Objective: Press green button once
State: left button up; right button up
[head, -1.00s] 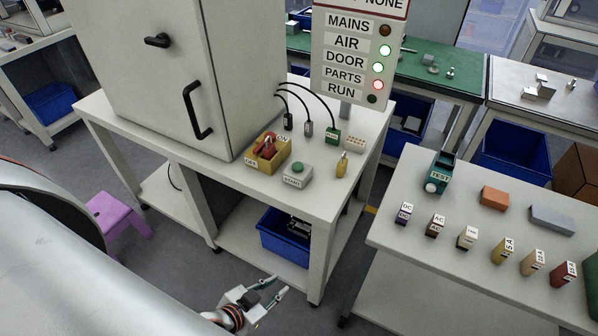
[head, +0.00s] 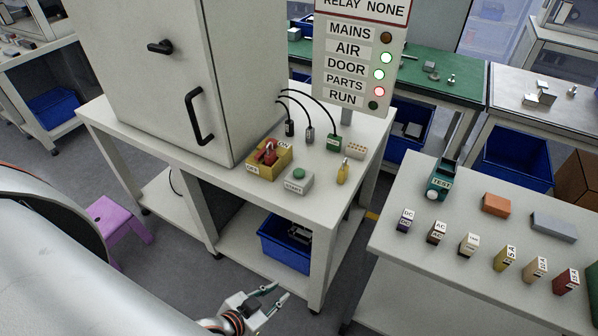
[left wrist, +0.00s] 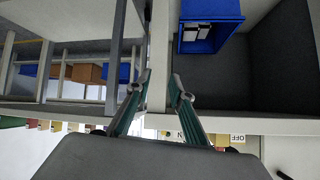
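The green button (head: 299,174) sits on top of a small grey box labelled START (head: 296,186), near the front edge of the white table (head: 235,165). My left gripper (head: 279,297) is in front of and below the tabletop, at the bottom of the head view, well apart from the button. Its two fingers are spread with nothing between them. In the left wrist view the open fingers (left wrist: 166,88) point toward the table's leg and lower shelf; the button cannot be made out there. My right gripper is not in view.
A yellow box with a red switch (head: 268,158) stands left of the START box, and a yellow padlock-like piece (head: 343,171) right of it. A tall grey cabinet (head: 170,80) stands behind. A sign panel (head: 357,60) shows lamps. A second table (head: 400,262) is at right.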

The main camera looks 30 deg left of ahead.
pick_arm(q)
grip_shut()
